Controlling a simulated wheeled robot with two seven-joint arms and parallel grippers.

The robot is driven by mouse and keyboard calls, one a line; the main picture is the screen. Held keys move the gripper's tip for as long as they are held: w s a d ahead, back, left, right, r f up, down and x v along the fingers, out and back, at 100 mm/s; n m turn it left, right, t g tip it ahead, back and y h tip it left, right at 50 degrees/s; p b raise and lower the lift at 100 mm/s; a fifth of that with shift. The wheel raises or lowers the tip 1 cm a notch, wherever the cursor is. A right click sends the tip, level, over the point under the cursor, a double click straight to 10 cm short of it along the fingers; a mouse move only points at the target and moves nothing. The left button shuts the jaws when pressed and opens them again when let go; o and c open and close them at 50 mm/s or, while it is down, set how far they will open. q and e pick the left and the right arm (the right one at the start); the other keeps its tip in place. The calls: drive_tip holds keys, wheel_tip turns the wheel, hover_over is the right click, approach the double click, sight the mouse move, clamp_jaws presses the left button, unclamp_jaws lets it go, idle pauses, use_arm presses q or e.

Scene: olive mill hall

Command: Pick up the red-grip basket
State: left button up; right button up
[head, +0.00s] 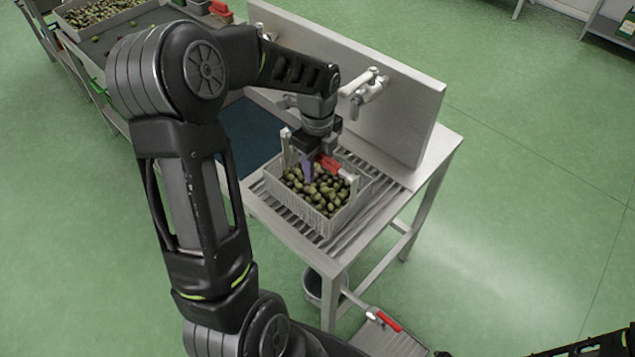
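The red-grip basket (325,227) is a pale, slotted basket full of green and dark olives. It stands on the slatted drainboard of a metal sink table. Its handle is raised over the olives, with the red grip (329,163) along the bar. My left gripper (311,168) points down at the handle, with one finger in front of the bar beside the red part. The far finger is hidden, so I cannot tell whether the gripper is closed on the grip.
A tall metal backsplash (350,85) with a tap (366,88) rises just behind the basket. A blue-dark sink basin (247,135) lies left of it. A bucket (313,287) and a red-handled metal item (389,321) are low in front.

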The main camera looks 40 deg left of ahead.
use_arm(q)
drive_tip(key=shift+c, duration=0.4)
clamp_jaws()
drive_tip(key=shift+r, duration=0.1)
idle(1.2)
